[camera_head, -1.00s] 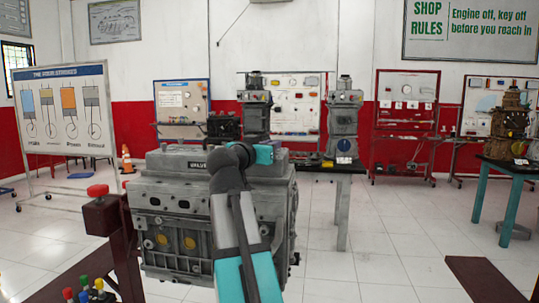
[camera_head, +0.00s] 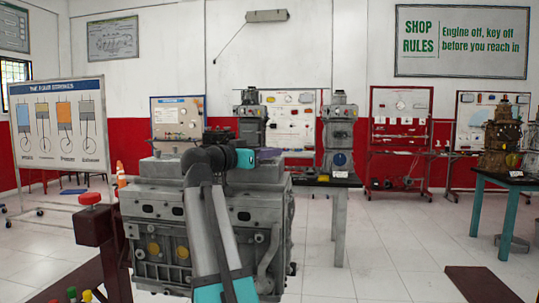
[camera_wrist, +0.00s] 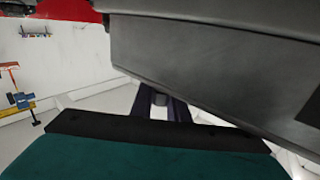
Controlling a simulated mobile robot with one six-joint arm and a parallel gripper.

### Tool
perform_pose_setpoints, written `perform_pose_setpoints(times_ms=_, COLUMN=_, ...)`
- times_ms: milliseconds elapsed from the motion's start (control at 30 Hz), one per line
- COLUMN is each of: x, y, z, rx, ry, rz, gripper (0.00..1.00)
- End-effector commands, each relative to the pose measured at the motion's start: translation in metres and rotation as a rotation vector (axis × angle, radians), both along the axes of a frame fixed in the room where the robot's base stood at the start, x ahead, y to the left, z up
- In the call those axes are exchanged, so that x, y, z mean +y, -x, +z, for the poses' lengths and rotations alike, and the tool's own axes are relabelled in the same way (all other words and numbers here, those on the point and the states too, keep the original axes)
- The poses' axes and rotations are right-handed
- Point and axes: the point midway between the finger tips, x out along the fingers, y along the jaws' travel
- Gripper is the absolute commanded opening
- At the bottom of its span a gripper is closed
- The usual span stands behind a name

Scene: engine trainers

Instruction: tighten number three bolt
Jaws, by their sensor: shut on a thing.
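The grey engine block (camera_head: 150,203) stands in front of me in the head view, with yellow round plugs on its near side. My arm crosses in front of it and hides part of its top. My teal wrist is above the engine's right half. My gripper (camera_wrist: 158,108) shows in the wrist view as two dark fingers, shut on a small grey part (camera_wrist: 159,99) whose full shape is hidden. A large grey body (camera_wrist: 200,60) fills the upper right of that view, close to the fingers. I cannot make out the number three bolt or any numbering.
A red button on a dark red post (camera_head: 90,198) stands left of the engine. Open white floor lies right of the engine.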

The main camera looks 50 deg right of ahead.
Motion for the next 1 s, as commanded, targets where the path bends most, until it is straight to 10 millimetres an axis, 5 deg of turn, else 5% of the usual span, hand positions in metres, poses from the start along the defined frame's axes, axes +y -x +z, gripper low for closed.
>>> perform_pose_setpoints(times_ms=233, x=0.000, y=0.000, z=-0.002, rx=0.000, ry=-0.004, rz=0.000, gripper=0.00)
perform_pose_setpoints(times_ms=267, x=0.000, y=0.000, z=-0.002, rx=0.000, ry=-0.004, rz=0.000, gripper=0.16)
perform_pose_setpoints(times_ms=367, x=0.000, y=0.000, z=-0.002, rx=0.001, ry=-0.003, rz=0.000, gripper=0.33)
perform_pose_setpoints(times_ms=1000, x=0.019, y=-0.001, z=0.000, rx=0.000, ry=0.000, rz=0.003, gripper=0.34)
